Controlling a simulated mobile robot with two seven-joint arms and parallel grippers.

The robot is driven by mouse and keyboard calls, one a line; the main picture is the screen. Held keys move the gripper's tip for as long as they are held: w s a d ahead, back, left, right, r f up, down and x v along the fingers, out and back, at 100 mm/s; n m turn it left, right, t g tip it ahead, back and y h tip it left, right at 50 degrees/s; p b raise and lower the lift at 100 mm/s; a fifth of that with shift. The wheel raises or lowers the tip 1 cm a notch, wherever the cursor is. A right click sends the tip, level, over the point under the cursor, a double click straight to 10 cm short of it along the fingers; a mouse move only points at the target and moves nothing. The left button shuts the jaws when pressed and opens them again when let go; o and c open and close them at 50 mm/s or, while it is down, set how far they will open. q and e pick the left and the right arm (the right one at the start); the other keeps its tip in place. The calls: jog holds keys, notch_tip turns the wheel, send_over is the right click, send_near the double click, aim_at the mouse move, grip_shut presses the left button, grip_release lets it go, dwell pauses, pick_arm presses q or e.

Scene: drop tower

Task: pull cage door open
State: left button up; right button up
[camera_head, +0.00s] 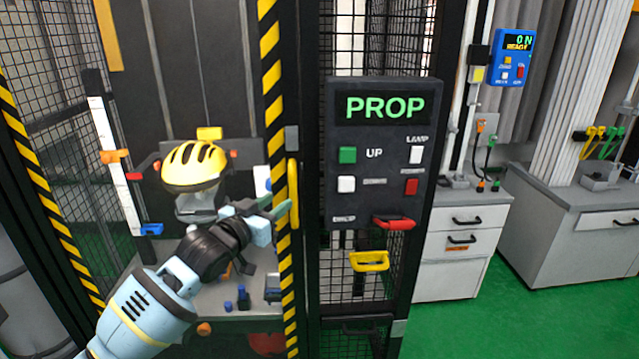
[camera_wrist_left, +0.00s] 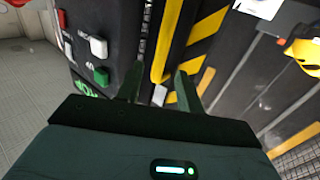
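The cage door's frame edge (camera_head: 273,95) carries black and yellow stripes, which also show in the wrist view (camera_wrist_left: 208,32). A vertical yellow handle (camera_head: 293,190) is beside the stripes. My left gripper (camera_head: 284,208) is at the handle's lower half, coming from the left. In the wrist view, my left gripper's fingers (camera_wrist_left: 158,88) are apart, and the yellow handle (camera_wrist_left: 160,42) lies ahead, in line with the gap between them. Whether the fingers touch the handle cannot be told. I see no clear opening at the door's edge. My right gripper is not in view.
A dark control box (camera_head: 385,150) reading PROP stands just right of the handle, with a red lever (camera_head: 394,223) and a yellow handle (camera_head: 369,261) below. A yellow helmet (camera_head: 195,165) is behind my left arm. Grey cabinets (camera_head: 455,270) and green floor (camera_head: 530,320) lie right.

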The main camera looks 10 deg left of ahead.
aim_at(290, 189)
pick_arm(q)
jog(key=shift+w+r, duration=0.1)
jog(key=shift+r, duration=0.25)
jog(key=shift+w, duration=0.1)
jog(key=shift+x, duration=3.75)
grip_shut()
